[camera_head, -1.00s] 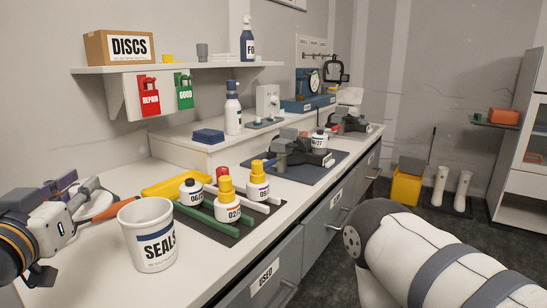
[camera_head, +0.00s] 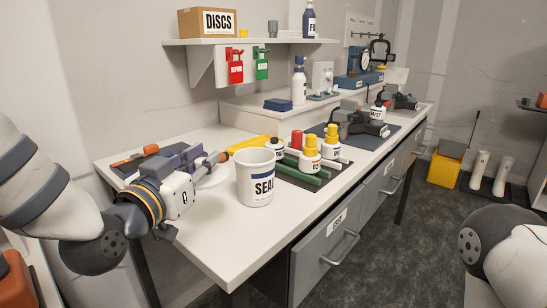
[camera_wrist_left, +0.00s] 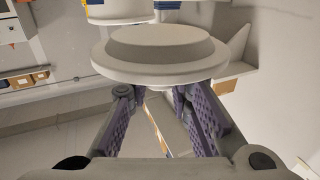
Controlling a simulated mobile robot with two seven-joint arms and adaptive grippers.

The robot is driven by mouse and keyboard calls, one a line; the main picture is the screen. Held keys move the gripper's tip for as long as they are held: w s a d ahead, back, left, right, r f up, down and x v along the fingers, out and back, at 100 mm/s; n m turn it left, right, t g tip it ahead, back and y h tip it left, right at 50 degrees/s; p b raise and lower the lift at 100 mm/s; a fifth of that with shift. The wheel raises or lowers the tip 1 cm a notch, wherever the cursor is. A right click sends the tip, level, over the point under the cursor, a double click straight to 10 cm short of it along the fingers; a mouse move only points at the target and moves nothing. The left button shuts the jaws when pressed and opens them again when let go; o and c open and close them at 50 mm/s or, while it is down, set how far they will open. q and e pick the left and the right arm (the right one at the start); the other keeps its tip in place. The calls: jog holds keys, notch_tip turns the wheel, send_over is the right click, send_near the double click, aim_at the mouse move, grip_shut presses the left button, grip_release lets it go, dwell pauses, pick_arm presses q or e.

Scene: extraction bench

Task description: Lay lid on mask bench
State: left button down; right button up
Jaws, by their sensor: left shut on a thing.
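My left gripper (camera_head: 208,165) is shut on a white round lid (camera_head: 215,177), just left of the white SEALS tub (camera_head: 256,190) in the head view. The lid is partly hidden by the gripper and the tub. In the left wrist view the lid (camera_wrist_left: 160,50) shows as a wide pale disc with a raised centre, at the tips of the purple-padded fingers (camera_wrist_left: 165,95). The white-topped mask bench (camera_head: 215,235) lies beneath; I cannot tell whether the lid touches it. My right gripper is out of view.
Labelled bottles with yellow, red and black caps (camera_head: 310,155) stand on a dark rack right of the tub. A yellow tray (camera_head: 250,143) is behind. A dark mat with orange-handled tools (camera_head: 150,157) lies at the back left. The bench's front left is bare.

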pick_arm(q)
notch_tip(320, 180, down, 6)
jog(key=shift+w+f+b, duration=0.1)
jog(key=shift+f+b, duration=0.1)
jog(key=shift+b, duration=0.4)
jog(key=c, duration=2.4)
grip_release()
notch_tip(320, 180, down, 4)
jog(key=shift+r+b, duration=0.1)
jog(key=shift+b, duration=0.3)
jog(key=shift+r, duration=0.1)
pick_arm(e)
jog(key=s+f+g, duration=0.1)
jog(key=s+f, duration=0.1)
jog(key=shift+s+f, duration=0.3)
pick_arm(q)
jog(key=c, duration=1.5)
grip_release()
jog(key=shift+o, duration=0.2)
